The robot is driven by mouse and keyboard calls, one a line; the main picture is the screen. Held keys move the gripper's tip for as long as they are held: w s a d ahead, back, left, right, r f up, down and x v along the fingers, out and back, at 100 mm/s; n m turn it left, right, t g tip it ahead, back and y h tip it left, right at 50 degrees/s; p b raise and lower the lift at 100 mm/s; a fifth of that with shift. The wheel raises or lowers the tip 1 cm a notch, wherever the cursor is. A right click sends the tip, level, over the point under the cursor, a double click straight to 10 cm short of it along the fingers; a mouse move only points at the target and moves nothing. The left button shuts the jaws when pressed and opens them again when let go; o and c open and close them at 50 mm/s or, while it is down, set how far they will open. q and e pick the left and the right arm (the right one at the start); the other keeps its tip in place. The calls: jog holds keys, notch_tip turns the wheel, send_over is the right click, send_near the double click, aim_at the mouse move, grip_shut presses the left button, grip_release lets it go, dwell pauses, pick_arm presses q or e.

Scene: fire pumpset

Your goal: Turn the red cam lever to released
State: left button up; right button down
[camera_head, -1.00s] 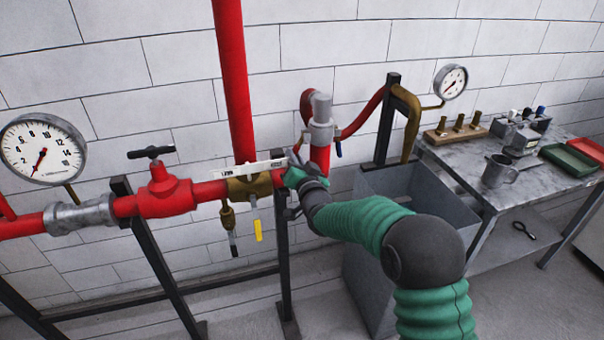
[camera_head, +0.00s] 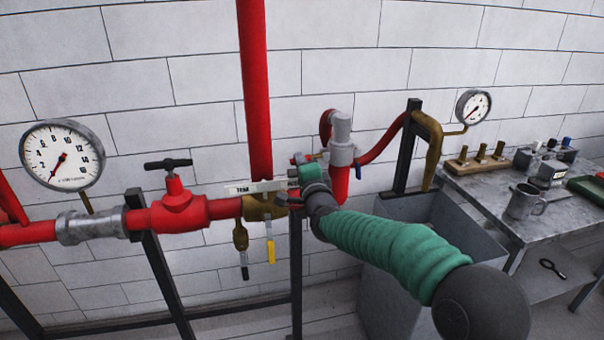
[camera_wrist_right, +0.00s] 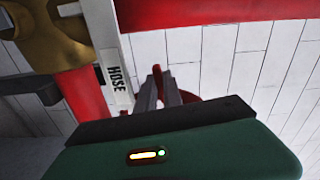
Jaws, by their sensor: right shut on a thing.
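The red cam lever shows as a small red piece (camera_head: 299,158) beside the grey coupling (camera_head: 342,150) on the red pipe; my gripper hides most of it. In the wrist view a red tip (camera_wrist_right: 157,72) stands between the finger ends. My right gripper (camera_head: 302,163) reaches in from the lower right and is shut on the lever, as far as the views show. In the wrist view its fingers (camera_wrist_right: 160,92) are close together. My left gripper is not in view.
A white labelled bar (camera_head: 257,187) and brass valve (camera_head: 262,208) lie just left of my gripper. A red valve (camera_head: 172,200) and gauge (camera_head: 62,157) are farther left. A grey bin (camera_head: 445,215) stands below right, beside a table (camera_head: 480,185) with small items.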

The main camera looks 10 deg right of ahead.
jog(key=shift+r+m+b, duration=0.3)
jog(key=shift+m+b, duration=0.05)
jog(key=shift+m, duration=0.45)
jog(key=c, duration=1.8)
grip_release()
jog(key=shift+w, duration=0.1)
jog(key=shift+o, duration=0.2)
jog(key=s+b, duration=0.1)
jog(key=s, duration=1.5)
jog(key=shift+s+d+b, duration=0.3)
jog(key=shift+s+b, duration=0.05)
jog(key=shift+s, duration=0.05)
